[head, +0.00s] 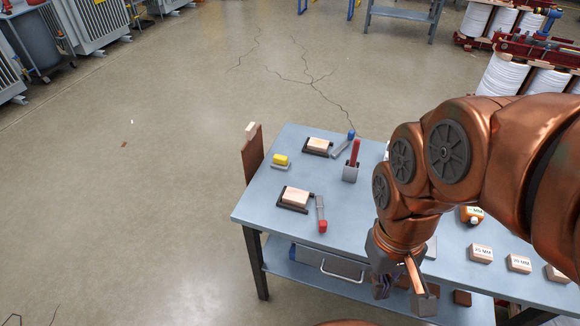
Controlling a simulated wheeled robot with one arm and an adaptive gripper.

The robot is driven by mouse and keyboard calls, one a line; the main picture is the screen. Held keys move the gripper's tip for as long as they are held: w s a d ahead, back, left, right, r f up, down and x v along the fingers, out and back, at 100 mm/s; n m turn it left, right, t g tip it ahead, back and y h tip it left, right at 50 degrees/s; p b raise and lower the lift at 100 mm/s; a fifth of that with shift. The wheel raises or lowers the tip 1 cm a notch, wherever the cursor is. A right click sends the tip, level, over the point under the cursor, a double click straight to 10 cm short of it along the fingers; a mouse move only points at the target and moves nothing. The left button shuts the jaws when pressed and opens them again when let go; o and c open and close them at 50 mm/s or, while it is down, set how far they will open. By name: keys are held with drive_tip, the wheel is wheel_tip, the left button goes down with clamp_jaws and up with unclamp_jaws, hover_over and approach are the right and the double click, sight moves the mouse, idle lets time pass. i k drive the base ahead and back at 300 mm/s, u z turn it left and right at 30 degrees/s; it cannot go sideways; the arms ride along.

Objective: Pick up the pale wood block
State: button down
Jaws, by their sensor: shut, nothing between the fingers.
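Several pale wood blocks are in view, and I cannot tell which one the task means. One pale wood block (295,197) sits on a black holder at the table's left front. Another pale block (318,144) sits on a similar holder farther back. Labelled pale blocks, such as the 25 MM block (481,253), lie at the right of the table. My gripper (405,291) points down at the table's front edge, to the right of the left holder and left of the labelled blocks. It is shut and empty. My arm hides part of the table.
A drawer box (325,264) is on the shelf below. Open floor lies to the left.

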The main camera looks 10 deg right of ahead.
sight(292, 197)
drive_tip(key=k, duration=0.5)
drive_tip(key=z, duration=1.6)
drive_tip(key=i, duration=0.9)
drive_tip(key=u, duration=3.75)
